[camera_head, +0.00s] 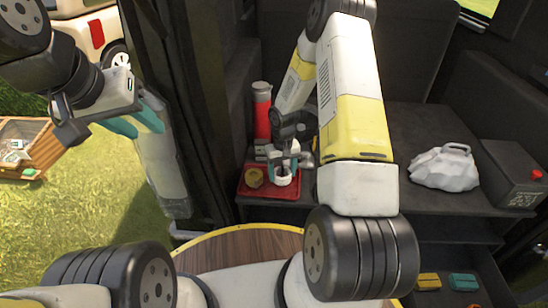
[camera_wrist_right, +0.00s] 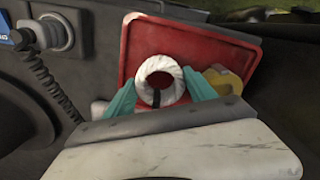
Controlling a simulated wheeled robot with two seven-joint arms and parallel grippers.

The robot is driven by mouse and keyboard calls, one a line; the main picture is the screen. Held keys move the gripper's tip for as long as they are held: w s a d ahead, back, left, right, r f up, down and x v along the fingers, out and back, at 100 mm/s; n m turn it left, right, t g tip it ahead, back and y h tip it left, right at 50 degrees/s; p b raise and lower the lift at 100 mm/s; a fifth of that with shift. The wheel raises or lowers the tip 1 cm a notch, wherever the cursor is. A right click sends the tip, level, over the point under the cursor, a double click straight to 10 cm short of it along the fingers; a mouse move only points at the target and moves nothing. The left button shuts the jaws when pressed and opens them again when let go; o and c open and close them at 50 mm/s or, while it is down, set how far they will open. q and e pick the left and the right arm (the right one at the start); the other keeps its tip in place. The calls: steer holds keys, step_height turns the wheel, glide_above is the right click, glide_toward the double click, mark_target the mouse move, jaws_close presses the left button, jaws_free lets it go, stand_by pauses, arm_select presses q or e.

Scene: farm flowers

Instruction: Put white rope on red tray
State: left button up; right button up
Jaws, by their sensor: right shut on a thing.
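The white rope (camera_head: 283,179) is a small coiled ring, seen from above in the right wrist view (camera_wrist_right: 146,69). My right gripper (camera_head: 284,168) is shut on it, with teal fingers (camera_wrist_right: 158,92) at either side of the coil. The rope is over the red tray (camera_head: 262,194), whose flat base and raised rim fill the upper wrist view (camera_wrist_right: 190,38). I cannot tell whether the rope touches the tray. My left gripper (camera_head: 142,122) is empty and open, far to the left outside the vehicle.
A yellow roll (camera_head: 253,178) lies on the tray beside the rope. A red bottle (camera_head: 262,110) stands behind the tray. A white bag (camera_head: 444,167) and a black box (camera_head: 514,172) are at the right. A wooden crate (camera_head: 32,145) stands on the grass.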

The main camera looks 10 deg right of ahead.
steer(key=shift+f, duration=0.85)
steer(key=o, duration=1.6)
steer(key=shift+f, duration=0.1)
